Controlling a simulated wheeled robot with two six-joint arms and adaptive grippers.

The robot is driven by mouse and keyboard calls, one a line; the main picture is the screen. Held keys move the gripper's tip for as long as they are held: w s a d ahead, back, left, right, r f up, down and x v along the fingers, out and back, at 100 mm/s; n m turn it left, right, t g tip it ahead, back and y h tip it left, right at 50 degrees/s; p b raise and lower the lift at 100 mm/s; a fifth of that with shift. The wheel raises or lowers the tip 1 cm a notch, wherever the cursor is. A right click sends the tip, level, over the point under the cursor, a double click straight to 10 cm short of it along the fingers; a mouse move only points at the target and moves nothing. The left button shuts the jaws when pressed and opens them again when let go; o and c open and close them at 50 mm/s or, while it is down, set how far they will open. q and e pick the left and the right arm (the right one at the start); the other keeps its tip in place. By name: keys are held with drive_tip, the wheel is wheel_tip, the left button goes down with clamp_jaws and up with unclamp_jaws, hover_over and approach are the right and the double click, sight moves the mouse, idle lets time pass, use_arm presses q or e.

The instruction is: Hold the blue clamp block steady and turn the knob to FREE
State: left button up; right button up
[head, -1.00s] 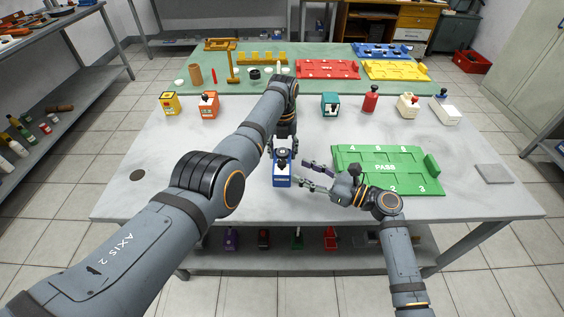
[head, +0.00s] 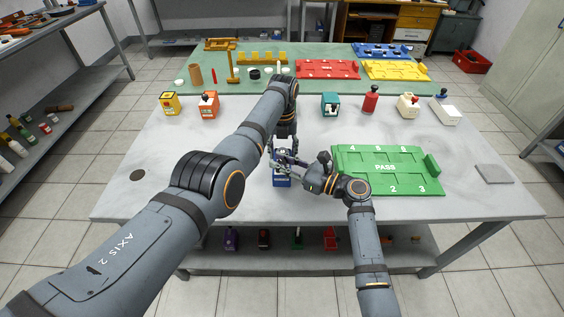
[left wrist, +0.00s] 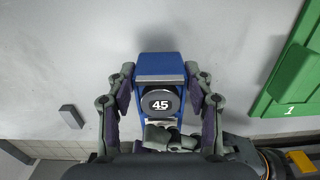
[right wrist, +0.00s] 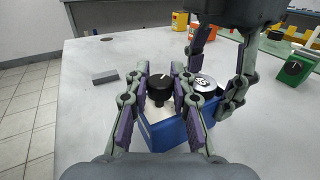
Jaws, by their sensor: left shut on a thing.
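The blue clamp block (head: 281,183) stands near the table's front edge. My left gripper (left wrist: 160,95) is shut on it, with one finger on each side. A round dial reading 45 (left wrist: 160,102) sits on its top. My right gripper (right wrist: 162,75) has its fingers on either side of the black knob (right wrist: 160,90), which bears a white pointer line. The fingers look open, with slight gaps beside the knob. In the head view the right gripper (head: 287,163) reaches over the block from the right and partly covers it. The word FREE cannot be read.
A green PASS tray (head: 385,184) lies to the right of the block. A small grey block (right wrist: 105,77) lies on the table, hidden behind my left arm in the head view. Several coloured blocks stand farther back. The white table (head: 330,205) is clear in front.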

clamp_jaws()
drive_tip(key=shift+n+g+y, duration=0.6)
drive_tip(key=shift+n+g, duration=0.4)
drive_tip(key=shift+g, duration=0.5)
drive_tip(key=o, duration=0.8)
unclamp_jaws()
drive_tip(key=v, duration=1.2)
